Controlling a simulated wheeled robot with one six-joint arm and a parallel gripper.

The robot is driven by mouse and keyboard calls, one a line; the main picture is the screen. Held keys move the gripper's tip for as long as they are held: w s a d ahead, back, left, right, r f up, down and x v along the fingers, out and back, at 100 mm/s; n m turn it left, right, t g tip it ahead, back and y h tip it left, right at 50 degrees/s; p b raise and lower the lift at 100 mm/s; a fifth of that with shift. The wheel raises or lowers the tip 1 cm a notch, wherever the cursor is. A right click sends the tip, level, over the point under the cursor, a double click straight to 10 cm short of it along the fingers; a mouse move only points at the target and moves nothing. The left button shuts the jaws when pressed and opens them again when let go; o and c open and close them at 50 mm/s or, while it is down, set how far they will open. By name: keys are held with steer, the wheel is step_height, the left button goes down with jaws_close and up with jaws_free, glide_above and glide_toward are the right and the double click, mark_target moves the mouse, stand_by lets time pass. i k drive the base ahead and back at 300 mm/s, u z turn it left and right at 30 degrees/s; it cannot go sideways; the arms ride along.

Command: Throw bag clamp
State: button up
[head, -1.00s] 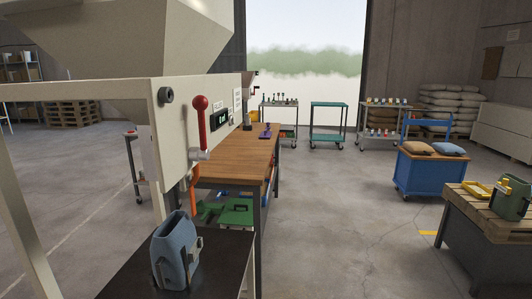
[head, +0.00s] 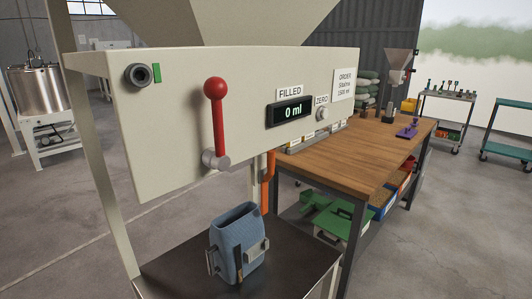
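A blue open-topped bag or container (head: 238,240) stands upright on a dark shelf (head: 180,272) below the filling panel. Small metal brackets (head: 212,262) and a dark upright strip (head: 239,264) sit at its sides and front; I cannot tell which part is the bag clamp. On the cream panel (head: 170,120) above, a lever with a red knob (head: 215,88) points up from its grey pivot. The display (head: 290,111) reads 0 ml. My gripper is not in view.
An orange pipe (head: 268,180) comes down behind the shelf. A wooden workbench (head: 360,145) stands to the right, with green items (head: 328,215) and bins below. Carts (head: 447,110) stand further back. A steel tank (head: 38,92) is at far left. Floor at the lower right is clear.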

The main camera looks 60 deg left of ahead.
mark_target(270, 154)
steer(key=u, duration=0.7)
steer(key=i, duration=0.9)
steer(key=u, duration=1.1)
steer(key=i, duration=0.25)
steer(key=u, duration=0.1)
